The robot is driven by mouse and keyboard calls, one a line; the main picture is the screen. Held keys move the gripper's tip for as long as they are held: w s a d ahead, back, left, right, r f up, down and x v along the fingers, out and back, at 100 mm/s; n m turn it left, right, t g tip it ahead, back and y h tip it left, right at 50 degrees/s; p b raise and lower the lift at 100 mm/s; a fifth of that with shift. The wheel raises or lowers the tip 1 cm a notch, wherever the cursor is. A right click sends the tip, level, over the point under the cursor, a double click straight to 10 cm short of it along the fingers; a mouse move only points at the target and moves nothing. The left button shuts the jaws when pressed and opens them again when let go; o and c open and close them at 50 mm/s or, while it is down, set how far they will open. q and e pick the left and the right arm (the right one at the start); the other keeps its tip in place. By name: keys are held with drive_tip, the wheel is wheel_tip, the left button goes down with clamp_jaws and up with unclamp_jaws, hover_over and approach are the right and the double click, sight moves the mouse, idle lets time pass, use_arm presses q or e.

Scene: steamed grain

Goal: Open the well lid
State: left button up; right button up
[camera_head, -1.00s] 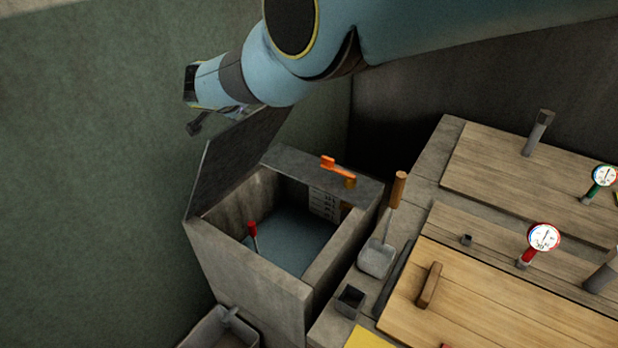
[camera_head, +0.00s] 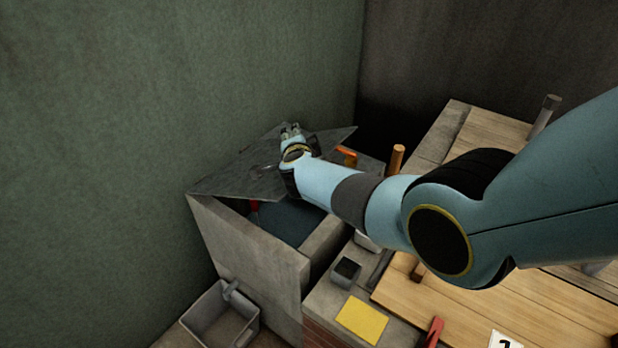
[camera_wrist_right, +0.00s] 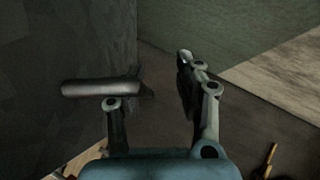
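The well lid (camera_head: 235,178) is a thin dark grey plate hinged at the left of the stone well box (camera_head: 255,245). It stands partly raised, tilted up at a low angle, with the dark interior (camera_head: 290,222) showing below it. My right gripper (camera_head: 291,130) is at the lid's far part; the wrist hides part of the lid's edge. In the right wrist view my right gripper (camera_wrist_right: 152,88) has its fingers apart. A grey bar-like handle (camera_wrist_right: 95,88) by the dark plate lies at the left finger, not clearly between the fingers. My left gripper is not in view.
A grey bin (camera_head: 222,318) stands below left of the box. A green wall (camera_head: 90,120) is close at left.

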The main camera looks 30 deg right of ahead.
use_arm(q)
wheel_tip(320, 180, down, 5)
drive_tip(key=b, duration=0.4)
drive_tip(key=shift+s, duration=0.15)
use_arm(e)
drive_tip(key=s+d+f, duration=0.1)
drive_tip(key=s+f, duration=0.2)
drive_tip(key=f, duration=0.3)
drive_tip(key=shift+s+d, duration=0.2)
drive_tip(key=shift+s, duration=0.15)
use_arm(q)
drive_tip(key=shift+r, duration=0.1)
use_arm(e)
drive_tip(key=shift+s, duration=0.1)
drive_tip(key=shift+s+a+r+p, duration=0.3)
drive_tip(key=shift+s+p, duration=0.2)
drive_tip(key=shift+p, duration=0.2)
drive_tip(key=p+v, duration=0.2)
drive_tip(key=v, duration=0.1)
drive_tip(key=shift+s+a+r, duration=0.1)
use_arm(q)
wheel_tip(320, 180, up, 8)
drive_tip(key=p, duration=0.5)
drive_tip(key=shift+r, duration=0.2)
use_arm(e)
drive_tip(key=v, duration=0.7)
drive_tip(key=shift+s, duration=0.35)
